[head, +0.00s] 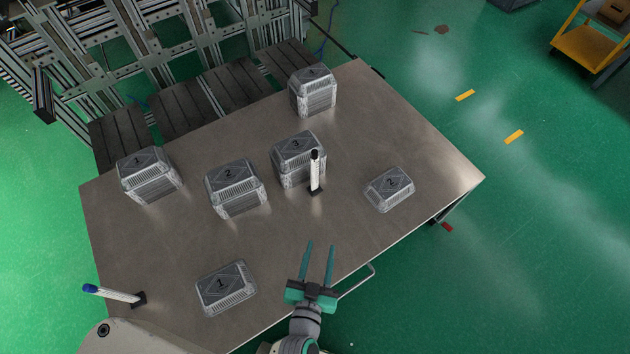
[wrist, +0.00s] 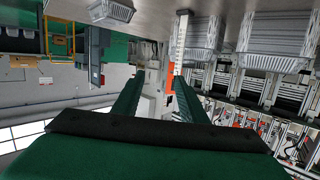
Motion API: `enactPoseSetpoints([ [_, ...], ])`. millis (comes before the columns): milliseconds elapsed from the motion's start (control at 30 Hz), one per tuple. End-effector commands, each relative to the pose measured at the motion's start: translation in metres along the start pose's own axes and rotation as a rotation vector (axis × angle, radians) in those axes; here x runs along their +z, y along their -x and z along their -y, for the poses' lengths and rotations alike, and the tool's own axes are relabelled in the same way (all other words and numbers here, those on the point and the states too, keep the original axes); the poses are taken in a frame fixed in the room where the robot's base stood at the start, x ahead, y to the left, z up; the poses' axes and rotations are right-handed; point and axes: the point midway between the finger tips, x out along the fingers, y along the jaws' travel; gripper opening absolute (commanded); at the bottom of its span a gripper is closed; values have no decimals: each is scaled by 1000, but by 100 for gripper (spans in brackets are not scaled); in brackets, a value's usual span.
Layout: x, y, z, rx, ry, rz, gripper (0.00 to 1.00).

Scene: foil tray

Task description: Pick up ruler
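A slim white upright stick with a dark top (head: 315,172) stands in a small black base on the metal table, just in front of a foil tray stack marked 3. In the wrist view, which is upside down, its white face (wrist: 180,46) shows tick-like marks, so it looks like the ruler. A second white stick with a blue tip (head: 113,294) leans from a black base at the table's left front; I cannot tell if it is a ruler. My gripper (head: 320,245) is open and empty, apart from the marked stick and on the near side of it.
Foil tray stacks (head: 149,174), (head: 236,187) and (head: 313,91) stand along the table's back. Low foil trays (head: 226,288) and (head: 389,189) lie at the front left and right. The table (head: 300,222) is bare between my gripper and the marked stick.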

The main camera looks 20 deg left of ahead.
Motion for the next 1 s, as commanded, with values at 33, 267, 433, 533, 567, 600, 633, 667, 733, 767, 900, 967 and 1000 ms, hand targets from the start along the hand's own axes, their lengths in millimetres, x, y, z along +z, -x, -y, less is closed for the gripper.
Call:
enactPoseSetpoints([
  [33,0,-20,6,-7,6,-11,39],
  [267,-11,-100,30,-8,20,-61,39],
  [433,-36,-157,50,1,29,-127,39],
  [533,-53,-182,62,7,32,-169,39],
  [567,-58,-188,65,7,33,-180,39],
  [600,-64,-195,68,9,33,-195,39],
  [633,-67,-200,70,10,34,-202,39],
  [667,-71,-203,72,11,33,-211,39],
  [733,-76,-209,76,12,33,-225,39],
  [767,-78,-211,77,12,33,-229,39],
  [900,-84,-224,78,14,33,-236,39],
  [967,-86,-232,78,14,33,-236,39],
  [1000,-87,-238,77,14,33,-236,39],
])
